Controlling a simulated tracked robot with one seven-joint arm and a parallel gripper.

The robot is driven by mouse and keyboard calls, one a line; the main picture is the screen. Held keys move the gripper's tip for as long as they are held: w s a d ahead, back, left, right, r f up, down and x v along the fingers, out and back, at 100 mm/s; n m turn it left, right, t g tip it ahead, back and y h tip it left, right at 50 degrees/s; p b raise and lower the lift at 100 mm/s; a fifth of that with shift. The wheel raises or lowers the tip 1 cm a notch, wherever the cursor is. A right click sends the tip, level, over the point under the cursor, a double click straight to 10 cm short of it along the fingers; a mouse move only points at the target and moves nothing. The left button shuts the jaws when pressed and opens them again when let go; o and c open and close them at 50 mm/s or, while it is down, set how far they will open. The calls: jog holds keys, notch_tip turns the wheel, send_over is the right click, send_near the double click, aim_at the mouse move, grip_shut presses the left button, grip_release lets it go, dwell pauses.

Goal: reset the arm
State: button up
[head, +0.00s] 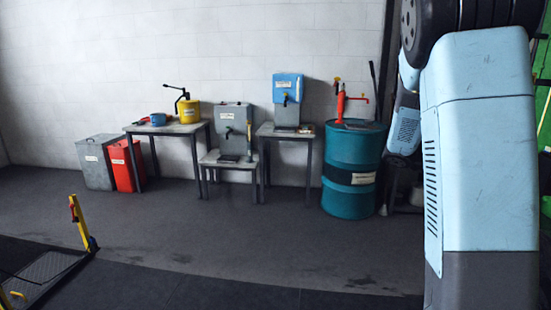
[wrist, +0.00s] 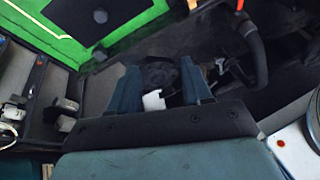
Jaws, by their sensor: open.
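My arm (head: 480,150) fills the right side of the head view, its pale blue link hanging down past the bottom edge. My gripper is outside the head view. In the wrist view my gripper (wrist: 160,90) shows at the middle, its two dark teal fingers spread apart. A small white piece shows between the fingers, but I cannot tell what it is or how far off it lies. Nothing is clearly held.
A teal drum (head: 350,168) with a red pump stands right of several tables with cans against the white wall. Grey and red bins (head: 122,165) stand at left. A yellow-posted platform (head: 50,270) is at lower left. The middle floor is clear. A green panel (wrist: 55,30) shows in the wrist view.

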jog(key=s+a+r+m+t+y, duration=0.2)
jog(key=s+a+m+t+y, duration=0.2)
jog(key=s+a, duration=0.6)
jog(key=s+a+r+m+t+y, duration=0.2)
jog(key=s+a+m+y, duration=0.6)
jog(key=a, duration=1.1)
jog(key=s+t+y, duration=0.1)
jog(key=s+t, duration=0.1)
jog(key=s, duration=0.1)
jog(key=shift+a+r+t, duration=0.15)
jog(key=shift+r+t, duration=0.15)
